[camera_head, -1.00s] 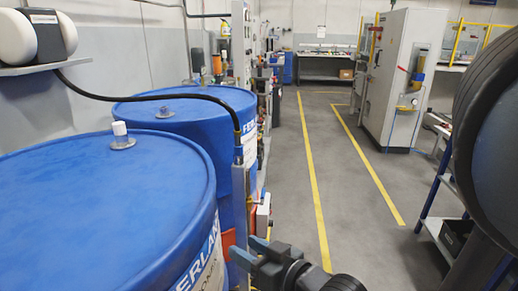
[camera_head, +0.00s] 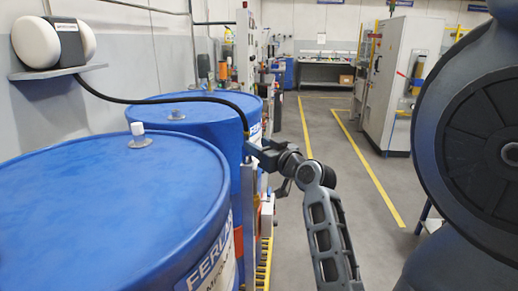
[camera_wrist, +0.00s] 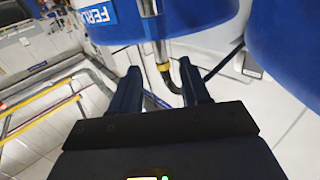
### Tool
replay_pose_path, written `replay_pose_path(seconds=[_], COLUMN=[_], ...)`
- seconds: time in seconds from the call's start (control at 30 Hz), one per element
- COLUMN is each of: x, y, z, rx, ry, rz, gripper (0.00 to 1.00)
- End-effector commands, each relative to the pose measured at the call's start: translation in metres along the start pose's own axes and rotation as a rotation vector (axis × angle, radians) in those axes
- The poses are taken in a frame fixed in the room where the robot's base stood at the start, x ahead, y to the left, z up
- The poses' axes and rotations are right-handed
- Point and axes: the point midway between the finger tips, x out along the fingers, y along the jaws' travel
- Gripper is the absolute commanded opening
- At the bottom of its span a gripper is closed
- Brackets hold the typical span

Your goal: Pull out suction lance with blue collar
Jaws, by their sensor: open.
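The lance (camera_wrist: 160,48) is a thin metal tube with a black hose at its end. In the head view the hose (camera_head: 243,121) drops to the lance's top at the right side of the far blue drum (camera_head: 210,120). My gripper (camera_head: 256,155) is open beside the lance top and partly hides it. In the wrist view the lance top shows between the fingers of my gripper (camera_wrist: 160,68); no contact can be made out.
A near blue drum (camera_head: 110,200) with a white cap (camera_head: 137,128) stands at left. The hose runs from a wall shelf (camera_head: 60,72). A grey cabinet (camera_head: 405,80) stands across the aisle. The floor between yellow lines (camera_head: 365,170) is clear.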

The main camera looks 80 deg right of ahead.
Motion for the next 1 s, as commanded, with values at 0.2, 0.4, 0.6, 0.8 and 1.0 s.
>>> replay_pose_path(seconds=[0.2, 0.4, 0.6, 0.8, 1.0], x=[0.032, 0.057, 0.068, 0.069, 0.069], y=[-0.001, 0.0, -0.001, -0.001, -0.001], z=[-0.002, -0.001, 0.0, 0.0, 0.0], rx=[0.001, 0.001, 0.001, 0.001, 0.001], ry=[0.001, 0.001, -0.001, 0.0, 0.0], rz=[-0.001, 0.0, 0.0, 0.0, 0.001], gripper=[0.46, 0.46, 0.46, 0.46, 0.33])
